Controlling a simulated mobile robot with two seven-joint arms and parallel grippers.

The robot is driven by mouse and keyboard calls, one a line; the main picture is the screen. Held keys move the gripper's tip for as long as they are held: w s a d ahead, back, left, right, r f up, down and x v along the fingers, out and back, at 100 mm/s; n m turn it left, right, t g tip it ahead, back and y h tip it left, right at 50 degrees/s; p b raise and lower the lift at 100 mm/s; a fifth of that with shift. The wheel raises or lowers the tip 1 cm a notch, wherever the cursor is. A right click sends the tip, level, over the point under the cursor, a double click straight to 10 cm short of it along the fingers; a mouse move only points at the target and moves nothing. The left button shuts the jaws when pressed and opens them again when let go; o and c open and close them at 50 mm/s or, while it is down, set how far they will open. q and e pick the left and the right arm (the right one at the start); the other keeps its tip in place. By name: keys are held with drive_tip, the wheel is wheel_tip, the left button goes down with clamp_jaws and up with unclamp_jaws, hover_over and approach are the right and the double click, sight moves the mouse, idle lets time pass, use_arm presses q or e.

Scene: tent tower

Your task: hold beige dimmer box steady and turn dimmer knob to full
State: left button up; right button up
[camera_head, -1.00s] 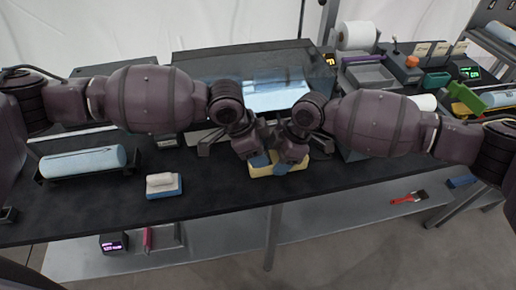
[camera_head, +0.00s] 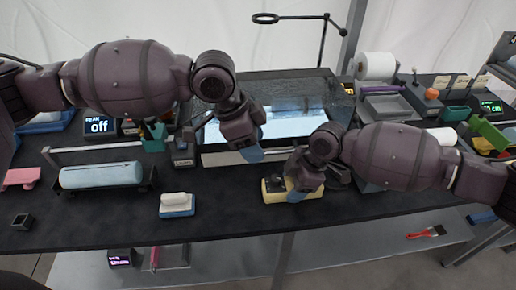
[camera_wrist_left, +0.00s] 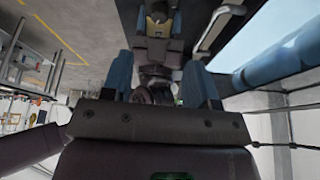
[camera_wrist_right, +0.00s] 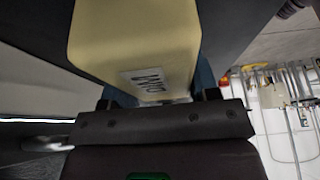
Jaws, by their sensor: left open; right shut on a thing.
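The beige dimmer box (camera_head: 268,194) sits on the dark table near its front edge. In the right wrist view the box (camera_wrist_right: 135,40) fills the upper middle, with a small printed label facing the camera. My right gripper (camera_head: 302,190) is shut on the box, with blue fingers at its sides. A dark part, perhaps the knob (camera_head: 277,184), shows on the box top; its setting cannot be read. My left gripper (camera_head: 250,155) is open and empty, above and behind the box, apart from it. In the left wrist view the box (camera_wrist_left: 158,27) appears beyond the open fingers.
A glass-fronted case (camera_head: 290,125) stands behind the box. A white-and-blue block (camera_head: 177,205) lies to the left, near a blue roll (camera_head: 100,175) in a holder. A display reading "off" (camera_head: 98,126) stands at back left. The table between block and box is clear.

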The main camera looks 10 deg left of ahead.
idle(0.3)
drive_tip(key=o, duration=1.1)
